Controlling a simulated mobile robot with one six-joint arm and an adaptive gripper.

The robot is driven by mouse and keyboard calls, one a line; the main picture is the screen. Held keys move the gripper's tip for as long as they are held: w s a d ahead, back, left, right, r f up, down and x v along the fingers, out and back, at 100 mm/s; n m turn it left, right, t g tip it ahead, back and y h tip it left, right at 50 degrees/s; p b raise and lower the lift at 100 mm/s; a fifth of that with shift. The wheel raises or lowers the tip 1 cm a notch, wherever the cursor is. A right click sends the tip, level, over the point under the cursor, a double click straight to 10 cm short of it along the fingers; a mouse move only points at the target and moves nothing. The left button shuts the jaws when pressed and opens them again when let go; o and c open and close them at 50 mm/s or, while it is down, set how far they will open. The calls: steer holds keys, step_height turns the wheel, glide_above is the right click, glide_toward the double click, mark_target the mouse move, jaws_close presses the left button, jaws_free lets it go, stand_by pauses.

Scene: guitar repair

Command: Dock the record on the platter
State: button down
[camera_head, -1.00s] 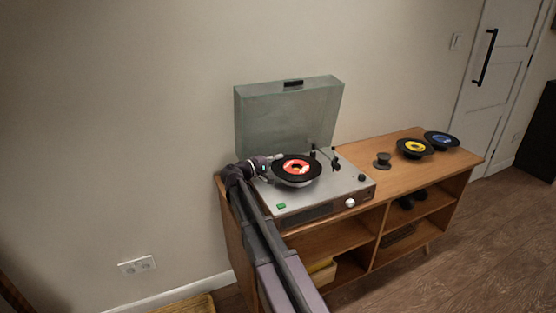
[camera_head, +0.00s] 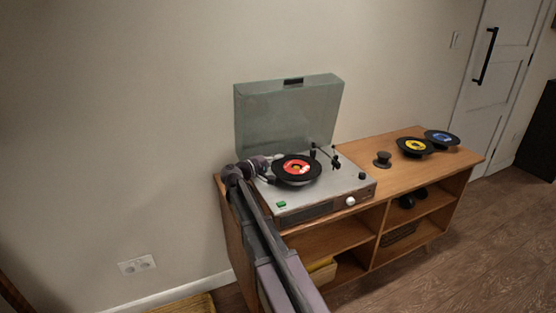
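A black record (camera_head: 313,173) with a red-orange label lies at the platter (camera_head: 292,184) of the silver turntable (camera_head: 330,191). It looks roughly level, and the platter's rim shows below its front edge. I cannot tell whether it sits fully down. The tonearm (camera_head: 335,159) is to the right of the record, clear of it. My gripper (camera_head: 274,168) is at the record's left edge, small and partly hidden by the record. I cannot make out its fingers or whether they hold the edge.
The turntable's tinted lid (camera_head: 288,118) stands open behind. On the wooden cabinet (camera_head: 400,169) to the right are a dark spool-shaped piece (camera_head: 382,159), a yellow-label record (camera_head: 414,146) and a blue-label record (camera_head: 441,138). Wood between the turntable and these is bare.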

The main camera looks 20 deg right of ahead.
steer(key=shift+f+b, duration=0.4)
steer(key=shift+f, duration=0.05)
steer(key=c, duration=1.1)
jaws_free()
steer(key=shift+a, duration=0.1)
steer(key=shift+v, duration=5.45)
